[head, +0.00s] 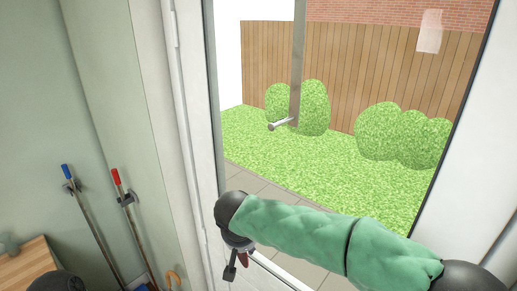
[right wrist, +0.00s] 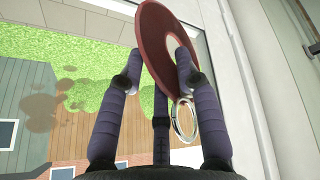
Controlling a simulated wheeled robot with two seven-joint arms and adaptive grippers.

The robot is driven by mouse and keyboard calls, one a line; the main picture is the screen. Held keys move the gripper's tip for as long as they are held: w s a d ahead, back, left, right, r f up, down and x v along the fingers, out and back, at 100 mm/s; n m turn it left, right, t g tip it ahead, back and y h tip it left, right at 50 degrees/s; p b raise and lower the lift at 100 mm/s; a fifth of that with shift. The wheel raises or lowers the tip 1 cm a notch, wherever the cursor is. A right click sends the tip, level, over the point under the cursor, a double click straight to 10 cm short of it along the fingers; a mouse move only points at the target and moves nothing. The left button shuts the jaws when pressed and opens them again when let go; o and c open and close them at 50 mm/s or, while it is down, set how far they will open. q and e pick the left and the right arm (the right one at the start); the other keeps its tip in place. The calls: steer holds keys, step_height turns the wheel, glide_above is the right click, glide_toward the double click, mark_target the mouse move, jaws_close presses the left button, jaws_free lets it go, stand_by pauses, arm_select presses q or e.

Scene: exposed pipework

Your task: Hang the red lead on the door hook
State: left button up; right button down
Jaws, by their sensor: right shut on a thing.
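The door hook (head: 284,124) is a short pale peg at the lower end of a grey vertical bar in front of the glass, upper middle of the head view. My right gripper (right wrist: 160,58) is shut on the red lead (right wrist: 152,32), a dark red flat loop with a hole. A shiny metal ring (right wrist: 184,120) shows beside the right finger. In the head view my right gripper (head: 236,264) is low at the glass's left edge, well below and left of the hook; little of the lead shows there. My left gripper is not in view.
A blue-topped pole (head: 84,214) and a red-topped pole (head: 131,217) stand in wall clips at left. A wooden surface (head: 27,267) is at lower left. The white frame (head: 188,150) borders the glass. The space around the hook is clear.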

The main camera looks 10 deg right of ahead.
steer(key=s+d+r+n+y+p, duration=0.15)
steer(key=s+r+p, duration=0.45)
steer(key=r, duration=1)
steer(key=s+r+n+y+p, duration=0.1)
steer(key=s+r+n+p, duration=0.35)
steer(key=r, duration=1.25)
steer(key=shift+m, duration=0.7)
steer(key=shift+w+d+f, duration=0.35)
steer(key=shift+w+d, duration=0.45)
steer(key=shift+d, duration=0.5)
steer(key=shift+w+d+f, duration=0.35)
steer(key=shift+w+d, duration=0.5)
steer(key=shift+d, duration=0.5)
steer(key=shift+w+d+f, duration=0.35)
steer(key=shift+w+d, duration=0.45)
steer(key=shift+d, duration=0.5)
steer(key=c, duration=0.8)
jaws_free()
